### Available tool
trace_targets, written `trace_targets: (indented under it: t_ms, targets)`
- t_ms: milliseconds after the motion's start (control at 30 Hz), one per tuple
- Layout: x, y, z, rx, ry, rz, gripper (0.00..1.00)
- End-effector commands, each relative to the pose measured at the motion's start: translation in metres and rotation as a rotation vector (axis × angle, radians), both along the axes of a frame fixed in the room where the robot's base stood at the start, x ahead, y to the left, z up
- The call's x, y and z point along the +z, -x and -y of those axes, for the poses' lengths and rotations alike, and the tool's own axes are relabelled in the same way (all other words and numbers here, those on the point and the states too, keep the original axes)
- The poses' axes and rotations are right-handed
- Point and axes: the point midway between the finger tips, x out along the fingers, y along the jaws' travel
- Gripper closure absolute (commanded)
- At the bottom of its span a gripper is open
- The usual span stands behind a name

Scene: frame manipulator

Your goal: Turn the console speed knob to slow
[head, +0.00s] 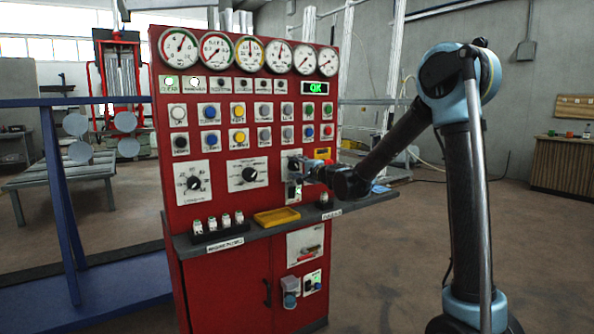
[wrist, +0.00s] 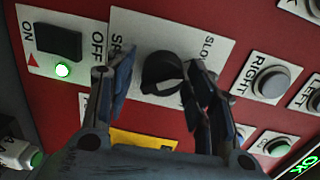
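The speed knob (wrist: 162,74) is a black round knob on a white plate (wrist: 203,27) in the wrist view. The plate reads "SLOW" at upper right; another label starting "SP" is partly covered by the left finger. My gripper (wrist: 160,80) is open, with one finger on each side of the knob. The right finger is very close to the knob; I cannot tell whether it touches. In the head view my gripper (head: 308,168) is at the red console (head: 232,274), in front of the knob's plate (head: 292,155), and hides the knob.
An ON/OFF switch (wrist: 58,41) with a lit green lamp lies left of the knob in the wrist view. The RIGHT button (wrist: 271,82) lies to the right. A yellow label (wrist: 145,138) is below. A grey shelf with a yellow tray (head: 277,217) juts out below the panel.

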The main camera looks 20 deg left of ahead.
Motion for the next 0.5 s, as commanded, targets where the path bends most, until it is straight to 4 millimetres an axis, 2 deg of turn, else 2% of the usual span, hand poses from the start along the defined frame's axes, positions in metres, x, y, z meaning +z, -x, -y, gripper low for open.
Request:
trace_targets:
  t_ms: [333, 500]
  targets:
    - [0.0012, -0.0007, 0.0002, -0.002, -0.002, -0.001, 0.43]
    - [0.0018, 0.0058, 0.0089, -0.002, -0.002, -0.001, 0.43]
